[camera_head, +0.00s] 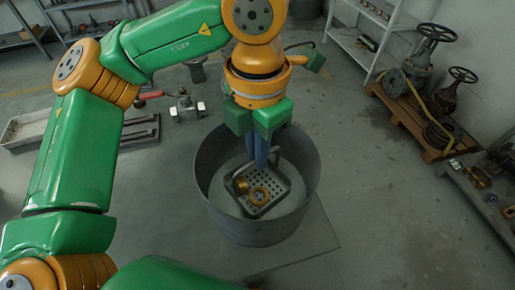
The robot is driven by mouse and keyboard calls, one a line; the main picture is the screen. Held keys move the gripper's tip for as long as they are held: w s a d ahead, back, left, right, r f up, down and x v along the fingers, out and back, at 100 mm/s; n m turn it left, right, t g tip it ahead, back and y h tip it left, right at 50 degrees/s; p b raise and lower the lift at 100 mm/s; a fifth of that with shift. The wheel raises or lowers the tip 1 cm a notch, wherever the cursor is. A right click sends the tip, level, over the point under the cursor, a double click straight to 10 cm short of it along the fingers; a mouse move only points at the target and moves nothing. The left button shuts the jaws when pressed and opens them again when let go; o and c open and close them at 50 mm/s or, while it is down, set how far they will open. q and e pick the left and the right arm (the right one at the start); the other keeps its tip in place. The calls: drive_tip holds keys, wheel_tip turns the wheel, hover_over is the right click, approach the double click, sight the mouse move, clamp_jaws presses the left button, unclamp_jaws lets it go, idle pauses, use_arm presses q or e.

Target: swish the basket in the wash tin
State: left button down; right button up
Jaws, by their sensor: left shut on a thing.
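The wash tin (204,172) is a round grey metal tub standing on the floor in the middle of the head view. The basket (276,199) is a dark perforated tray with a raised frame handle, and it is inside the tin's rim. Brass-coloured round parts (259,195) lie in the basket. My left gripper (262,163) points down into the tin and is shut on the basket at its far side, near the handle. The fingertips partly hide the grip point. I cannot tell whether the basket touches the tin's bottom. My right gripper does not show.
A wooden pallet (408,120) with valves (436,47) stands at the right. A low grey tray (28,130) lies at the left. A valve with a red lever (184,106) sits behind the tin. Shelves (362,42) stand at the back. Floor right of the tin is clear.

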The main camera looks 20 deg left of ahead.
use_arm(q)
drive_tip(key=shift+f, duration=0.4)
drive_tip(key=shift+r+p, duration=0.4)
drive_tip(key=shift+r, duration=0.35)
wheel_tip(320, 180, up, 14)
drive_tip(key=p, duration=1.1)
drive_tip(key=shift+f+p, duration=0.25)
drive_tip(key=shift+p, duration=0.05)
idle(3.8)
wheel_tip(320, 180, up, 3)
drive_tip(key=p, duration=0.3)
idle(0.6)
